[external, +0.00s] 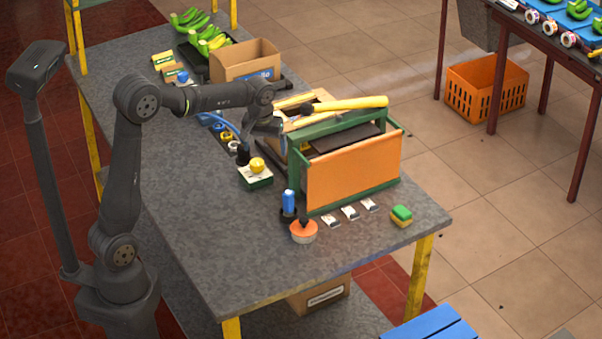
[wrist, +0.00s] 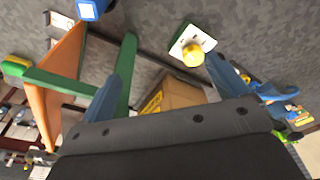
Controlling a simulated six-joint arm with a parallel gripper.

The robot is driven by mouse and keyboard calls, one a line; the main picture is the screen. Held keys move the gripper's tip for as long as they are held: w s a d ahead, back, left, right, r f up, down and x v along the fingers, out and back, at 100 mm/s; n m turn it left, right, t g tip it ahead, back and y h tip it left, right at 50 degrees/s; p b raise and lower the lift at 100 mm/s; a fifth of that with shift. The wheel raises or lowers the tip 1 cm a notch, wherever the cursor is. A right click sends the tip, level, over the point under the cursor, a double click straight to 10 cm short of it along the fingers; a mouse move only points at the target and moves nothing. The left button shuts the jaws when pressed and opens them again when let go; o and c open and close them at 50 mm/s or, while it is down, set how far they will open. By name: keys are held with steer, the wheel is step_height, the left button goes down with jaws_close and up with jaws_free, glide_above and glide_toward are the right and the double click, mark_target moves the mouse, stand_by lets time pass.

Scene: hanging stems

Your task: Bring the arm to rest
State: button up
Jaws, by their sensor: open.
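My gripper (external: 268,140) hangs from my bent arm over the middle of the grey table, close above the left end of an orange and green tool rack (external: 352,168). In the wrist view my gripper (wrist: 168,70) shows two blue fingers spread apart, with nothing held between them. A cardboard box (wrist: 172,96) shows beyond the gap between the fingers. The rack (wrist: 62,70) is at the left of that view. A small box with a yellow button (wrist: 192,54) lies near the right finger.
The table (external: 190,240) is bare at its front left. The yellow-button box (external: 256,173), an orange round item (external: 303,232) and a blue bottle (external: 289,202) stand left of the rack. A cardboard carton (external: 245,62) and green bananas (external: 208,40) are behind.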

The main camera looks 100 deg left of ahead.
step_height(320, 180, down, 7)
steer(key=shift+w+d+r, duration=0.15)
steer(key=shift+o, duration=0.9)
steer(key=s+a+r+n+t+y, duration=0.1)
steer(key=s+a+r+n, duration=0.15)
steer(key=r, duration=0.65)
steer(key=s+a+r+n+t+y, duration=0.15)
steer(key=s+r+n, duration=0.25)
steer(key=r, duration=0.5)
steer(key=s+a+r+n+t+y, duration=0.15)
steer(key=s+r+n, duration=0.25)
steer(key=r, duration=0.5)
steer(key=w+d+f+g, duration=0.1)
steer(key=w+d+f, duration=0.55)
steer(key=w, duration=0.35)
steer(key=w+d+f+m+g+h, duration=0.1)
steer(key=w+d+f, duration=0.4)
steer(key=w+d, duration=0.3)
steer(key=w+d+f+g, duration=0.1)
steer(key=w+d+f, duration=0.45)
steer(key=w, duration=0.55)
steer(key=x, duration=1)
steer(key=shift+w, duration=0.2)
